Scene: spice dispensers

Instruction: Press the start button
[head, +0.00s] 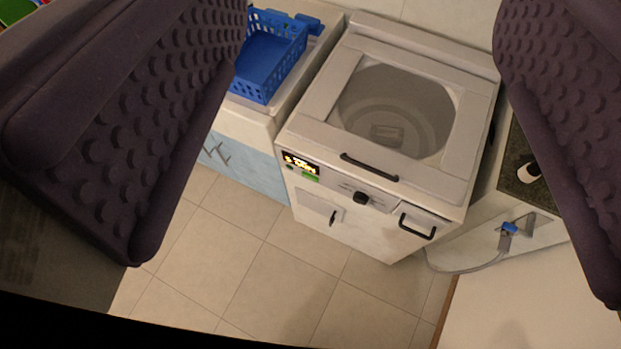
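A white top-loading washing machine (455,185) stands beyond my gripper, its lid window showing the drum. Its front panel has a small lit display (299,162) at the left end. A green button (311,177), probably the start button, sits just below the display. A black knob (361,198) is further right on the panel. My gripper (372,280) is open and empty, with its dark, studded fingers at the left and right sides of the view. The machine shows between the fingers, apart from them.
A blue basket (268,55) rests on a counter (247,117) left of the machine. Black handles (369,167) stick out from the machine's lid and front. A grey hose with a blue part (509,228) lies at the right. The tiled floor (265,290) in front is clear.

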